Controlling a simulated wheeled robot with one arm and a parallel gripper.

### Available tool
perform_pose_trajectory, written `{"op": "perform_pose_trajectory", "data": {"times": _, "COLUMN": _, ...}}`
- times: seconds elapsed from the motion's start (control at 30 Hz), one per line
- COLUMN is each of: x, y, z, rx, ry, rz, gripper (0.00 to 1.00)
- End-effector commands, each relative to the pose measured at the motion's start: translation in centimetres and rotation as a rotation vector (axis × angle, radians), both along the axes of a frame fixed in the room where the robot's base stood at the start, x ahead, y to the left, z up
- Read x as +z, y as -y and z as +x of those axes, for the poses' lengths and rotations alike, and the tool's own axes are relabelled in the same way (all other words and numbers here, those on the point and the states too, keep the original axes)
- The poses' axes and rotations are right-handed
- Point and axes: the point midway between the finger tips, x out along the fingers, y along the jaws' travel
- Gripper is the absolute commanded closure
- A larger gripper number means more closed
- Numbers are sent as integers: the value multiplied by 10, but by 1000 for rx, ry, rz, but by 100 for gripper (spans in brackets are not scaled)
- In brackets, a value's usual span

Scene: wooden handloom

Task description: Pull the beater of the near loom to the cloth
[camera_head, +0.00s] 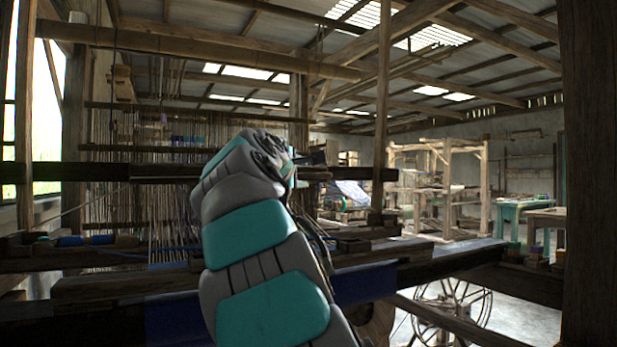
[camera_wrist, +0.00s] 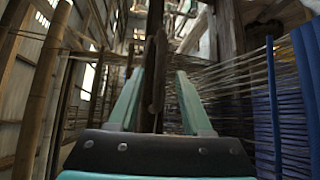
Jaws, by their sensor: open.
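The near loom fills the left and middle of the head view. A dark horizontal rail (camera_head: 100,171), which looks like its beater, crosses in front of the hanging warp threads. Blue cloth (camera_head: 172,318) hangs over the front beam, partly behind my arm. My gripper (camera_wrist: 160,75) is open in the wrist view, with its two teal fingers apart. A dark wooden bar (camera_wrist: 153,60), likely the beater rail, shows between the fingers; I cannot tell whether they touch it. In the head view my arm reaches up to the rail and mostly hides the gripper.
A thick wooden post (camera_head: 588,170) stands at the right edge. The loom's front beam (camera_head: 420,270) runs across low down. A spoked wheel (camera_head: 452,308) is below it. Another wooden frame (camera_head: 440,190) and a teal table (camera_head: 512,210) stand farther back, with open floor between.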

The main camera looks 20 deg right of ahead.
Motion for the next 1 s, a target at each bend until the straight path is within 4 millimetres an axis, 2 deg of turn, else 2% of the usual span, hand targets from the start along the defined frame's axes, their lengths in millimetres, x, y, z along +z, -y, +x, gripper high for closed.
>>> {"op": "perform_pose_trajectory", "data": {"times": 0.53, "x": -7, "y": 43, "z": 44, "rx": -2, "ry": -4, "rz": 3, "gripper": 50}}
{"op": "perform_pose_trajectory", "data": {"times": 0.97, "x": -6, "y": 48, "z": 49, "rx": -2, "ry": -1, "rz": 0, "gripper": 50}}
{"op": "perform_pose_trajectory", "data": {"times": 1.0, "x": -6, "y": 48, "z": 49, "rx": -2, "ry": -1, "rz": 0, "gripper": 55}}
